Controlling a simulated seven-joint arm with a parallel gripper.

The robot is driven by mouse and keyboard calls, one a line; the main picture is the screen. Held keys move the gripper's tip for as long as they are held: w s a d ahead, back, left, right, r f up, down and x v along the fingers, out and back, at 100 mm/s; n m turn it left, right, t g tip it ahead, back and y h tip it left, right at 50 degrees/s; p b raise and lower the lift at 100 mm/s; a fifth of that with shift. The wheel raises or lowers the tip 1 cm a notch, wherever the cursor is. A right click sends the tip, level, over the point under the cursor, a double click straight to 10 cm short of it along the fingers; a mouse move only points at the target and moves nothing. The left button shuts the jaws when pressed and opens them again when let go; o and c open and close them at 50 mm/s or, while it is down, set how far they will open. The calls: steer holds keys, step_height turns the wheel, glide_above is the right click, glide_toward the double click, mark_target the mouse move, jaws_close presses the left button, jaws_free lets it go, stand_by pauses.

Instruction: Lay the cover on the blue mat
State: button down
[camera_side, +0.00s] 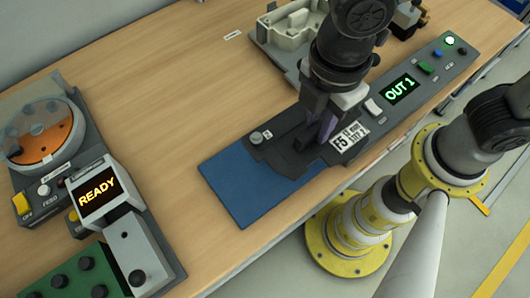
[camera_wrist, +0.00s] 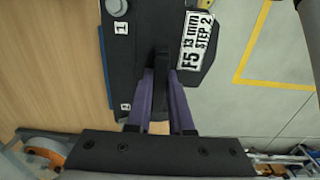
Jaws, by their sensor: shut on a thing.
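The blue mat (camera_side: 243,188) lies on the table in the side view, its left and front part bare. A thin blue strip of the mat (camera_wrist: 104,70) shows at the left edge of the cover in the wrist view. The dark grey cover (camera_side: 284,154) is over the mat's right part, and I cannot tell whether it touches. In the wrist view the cover (camera_wrist: 142,30) has small labels. My gripper (camera_side: 318,132) points down with purple fingers, shut on the cover's upright black grip (camera_wrist: 160,62). The fingers hide part of that grip.
A grey console with an "OUT 1" display (camera_side: 401,89) stands to the right. A grey tray-like fixture (camera_side: 285,35) is behind. A "READY" station (camera_side: 97,192) with a round dish (camera_side: 40,131) is at left. Bare wood (camera_side: 165,90) lies between.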

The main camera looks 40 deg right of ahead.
mark_target(268, 148)
steer(key=w+a+f, duration=0.1)
steer(key=a+f, duration=0.1)
steer(key=w+a+f, duration=0.3)
steer(key=a+f, duration=0.1)
steer(key=f, duration=0.1)
steer(key=shift+w+a, duration=0.2)
steer(key=shift+w+a+f, duration=0.1)
steer(key=shift+f, duration=0.75)
steer(key=shift+w+a+f, duration=0.1)
steer(key=shift+f, duration=0.75)
steer(key=shift+f, duration=0.1)
steer(key=c, duration=0.8)
jaws_free()
steer(key=shift+f, duration=0.1)
